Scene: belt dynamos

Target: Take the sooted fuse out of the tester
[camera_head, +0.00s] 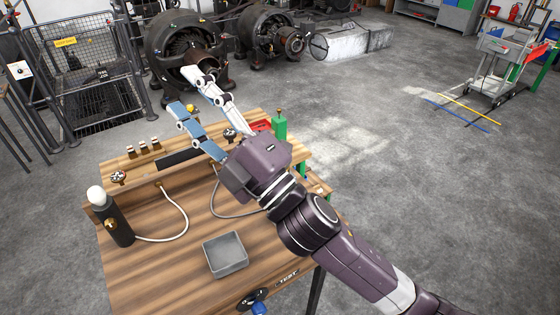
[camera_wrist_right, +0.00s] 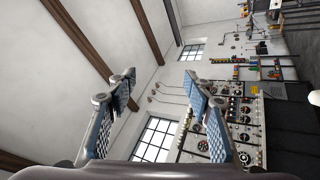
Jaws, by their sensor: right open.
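My right gripper (camera_head: 182,89) is open and empty, held high above the back edge of the wooden bench (camera_head: 150,265). Its two spread fingers also show in the wrist view (camera_wrist_right: 160,78), with nothing between them. The bench carries a "TEST" label (camera_head: 287,279) at its front and a white lamp on a black post (camera_head: 118,222) at left. Several small brass-topped pieces (camera_head: 143,148) stand in a row on the raised back shelf. I cannot make out a sooted fuse; my right gripper and arm cover part of the bench's right side.
A grey open tray (camera_head: 225,255) sits mid-bench. Pale cables loop across the top. A green cylinder (camera_head: 280,128) and a red tray (camera_head: 261,125) stand at the back right. Large dynamos (camera_head: 185,40) are behind.

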